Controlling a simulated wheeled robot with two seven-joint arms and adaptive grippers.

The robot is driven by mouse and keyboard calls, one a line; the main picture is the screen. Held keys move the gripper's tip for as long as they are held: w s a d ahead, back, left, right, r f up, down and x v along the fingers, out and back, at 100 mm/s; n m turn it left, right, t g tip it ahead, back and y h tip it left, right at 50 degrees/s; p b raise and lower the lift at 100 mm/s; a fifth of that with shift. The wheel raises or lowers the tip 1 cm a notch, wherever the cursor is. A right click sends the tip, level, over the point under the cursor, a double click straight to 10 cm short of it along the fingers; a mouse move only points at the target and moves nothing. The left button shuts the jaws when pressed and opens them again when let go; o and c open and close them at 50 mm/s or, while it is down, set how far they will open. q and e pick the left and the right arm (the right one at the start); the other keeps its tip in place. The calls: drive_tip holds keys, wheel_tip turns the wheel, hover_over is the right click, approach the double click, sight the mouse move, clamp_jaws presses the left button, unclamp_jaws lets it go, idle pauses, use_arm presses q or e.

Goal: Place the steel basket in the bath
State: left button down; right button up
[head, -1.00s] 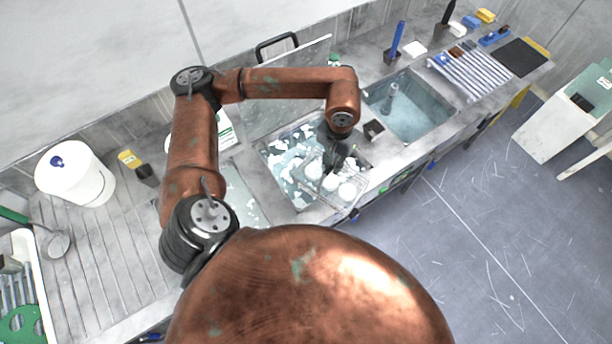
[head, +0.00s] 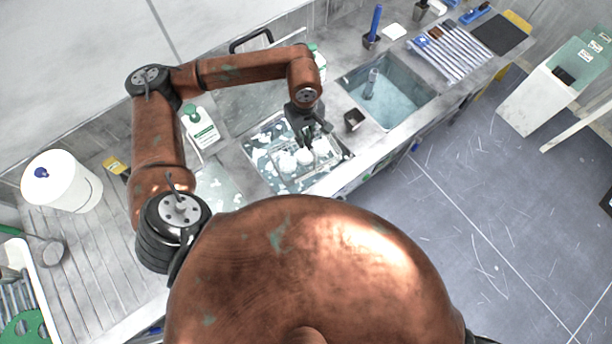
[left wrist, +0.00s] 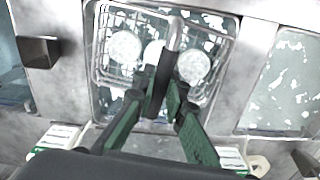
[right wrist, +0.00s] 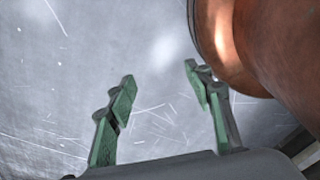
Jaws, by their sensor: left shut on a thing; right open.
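The steel basket (head: 291,181) is a wire basket holding round white pieces. My left gripper (head: 310,138) is shut on its upright handle, which shows between the fingers in the left wrist view (left wrist: 168,82). The basket (left wrist: 103,62) is over or inside the foam-covered middle bath (head: 262,146), within its outline; I cannot tell whether it touches the bottom. The gripper hides part of the basket and its contents. My right gripper (right wrist: 158,88) is open and empty, above the grey floor in the right wrist view.
A second basin (head: 405,98) with clear bluish water and an upright cylinder lies to the right. A small dark cup (head: 354,120) stands on the strip between the basins. A white bottle with a green cap (head: 202,130) stands behind left. A white bucket (head: 62,185) is far left.

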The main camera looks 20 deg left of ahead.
sight(306, 155)
use_arm(q)
drive_tip(key=shift+w+d+r+n, duration=0.1)
drive_tip(key=shift+d+n, duration=0.05)
drive_tip(key=shift+n, duration=0.55)
drive_tip(key=shift+f, duration=0.4)
wheel_tip(306, 155, down, 12)
drive_tip(key=b, duration=0.4)
drive_tip(key=shift+r, duration=0.25)
wheel_tip(306, 155, down, 6)
drive_tip(key=b, duration=0.2)
drive_tip(key=shift+r+b, duration=0.1)
drive_tip(key=shift+b, duration=0.3)
use_arm(e)
wheel_tip(306, 155, down, 6)
drive_tip(key=shift+f, duration=0.35)
use_arm(q)
drive_tip(key=c, duration=2)
unclamp_jaws()
drive_tip(key=shift+o, duration=0.2)
use_arm(e)
drive_tip(key=shift+a+f, duration=0.1)
